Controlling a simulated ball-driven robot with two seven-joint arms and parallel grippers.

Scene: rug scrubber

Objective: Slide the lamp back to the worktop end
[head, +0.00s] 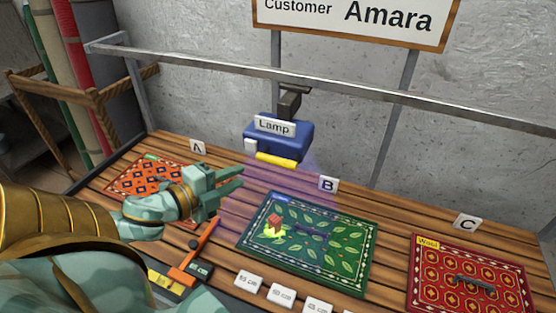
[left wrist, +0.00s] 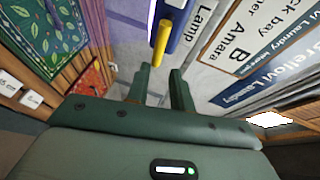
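The lamp (head: 280,138) is a blue box labelled "Lamp", hung from the metal rail, with a yellow bar handle (head: 276,160) low on its front. It hangs above the green rug at B, and a faint purple light spreads below it. My left gripper (head: 240,176) is open and empty, to the left of the handle and apart from it. In the left wrist view the yellow handle (left wrist: 161,42) lies just beyond the gap between my open fingertips (left wrist: 160,68), beside the lamp's blue side. My right gripper is not in view.
The metal rail (head: 360,90) runs across the back of the wooden worktop (head: 390,244). An orange rug (head: 140,178) lies at A, the green rug (head: 345,262) at B, a red rug (head: 470,262) at C. An orange-handled tool (head: 200,248) and white labelled tiles (head: 281,294) lie along the front.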

